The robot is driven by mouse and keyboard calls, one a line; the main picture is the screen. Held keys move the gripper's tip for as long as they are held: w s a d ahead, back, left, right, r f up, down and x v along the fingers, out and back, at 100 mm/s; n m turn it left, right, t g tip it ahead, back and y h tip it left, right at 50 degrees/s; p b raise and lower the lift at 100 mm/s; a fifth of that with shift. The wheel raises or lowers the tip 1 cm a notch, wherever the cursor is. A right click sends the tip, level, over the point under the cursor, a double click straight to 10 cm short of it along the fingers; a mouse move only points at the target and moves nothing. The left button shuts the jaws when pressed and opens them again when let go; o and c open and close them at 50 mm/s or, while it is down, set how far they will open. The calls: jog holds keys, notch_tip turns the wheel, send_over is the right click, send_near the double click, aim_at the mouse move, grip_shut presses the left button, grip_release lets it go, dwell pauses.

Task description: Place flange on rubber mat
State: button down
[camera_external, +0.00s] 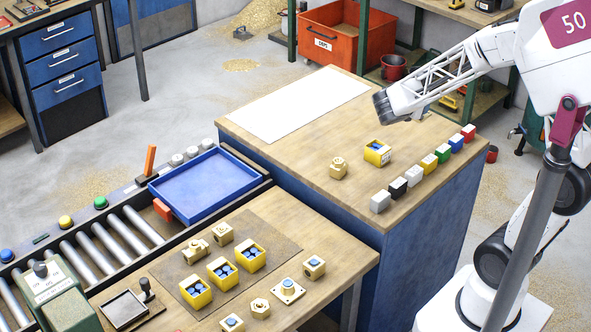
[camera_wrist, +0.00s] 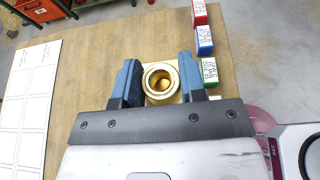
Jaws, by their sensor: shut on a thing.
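The brass flange (camera_wrist: 161,82), a square plate with a round hollow boss, sits between the two fingers of my gripper (camera_wrist: 158,77) in the wrist view. My gripper is shut on it. In the external view my gripper (camera_external: 382,106) is over the far part of the wooden bench top, and its body hides the flange. Whether the flange touches the bench is unclear. A brown mat (camera_external: 277,237), which looks like the rubber mat, lies on the lower bench at front left. Brass parts and yellow bins stand on it.
A row of coloured blocks (camera_external: 413,175) lines the bench's right edge. A yellow bin (camera_external: 377,153) and a brass part (camera_external: 338,168) stand on the bench. A white sheet (camera_external: 300,103) lies at its back left. A blue tray (camera_external: 210,184) is beside the lower bench.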

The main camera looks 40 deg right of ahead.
aim_at(244, 229)
jog(key=shift+s+a+f+m+g, duration=0.25)
jog(key=shift+a+f+m+g, duration=0.2)
jog(key=shift+a+f+g, duration=0.15)
jog(key=shift+s+a+f+m+g, duration=0.2)
jog(key=shift+a+f+m+g, duration=0.25)
jog(key=shift+f, duration=0.2)
jog(key=s+a+f+m+g+y, duration=0.1)
jog(key=a+f+m+g+y, duration=0.3)
jog(key=a+m+g+y, duration=0.5)
jog(key=s+a+f+m+g+y, duration=0.3)
jog(key=a+m, duration=0.4)
jog(key=a, duration=0.6)
jog(key=w+a+r+m+t+y, duration=0.35)
jog(key=a+m+t+y, duration=0.2)
jog(key=a, duration=0.25)
jog(key=w+a+r+m+t+y, duration=0.3)
jog(key=w+a+m+t+y, duration=0.15)
jog(key=a+m, duration=0.35)
jog(key=w+a+r+m+t+y, duration=0.3)
jog(key=a+m+t+y, duration=0.15)
jog(key=a, duration=0.45)
jog(key=shift+m+g, duration=0.3)
jog(key=shift+g, duration=0.1)
jog(key=f, duration=1.8)
jog(key=shift+s+a, duration=0.15)
jog(key=shift+s, duration=0.05)
jog(key=shift+f+y, duration=0.25)
jog(key=shift+f, duration=0.1)
jog(key=shift+w, duration=0.15)
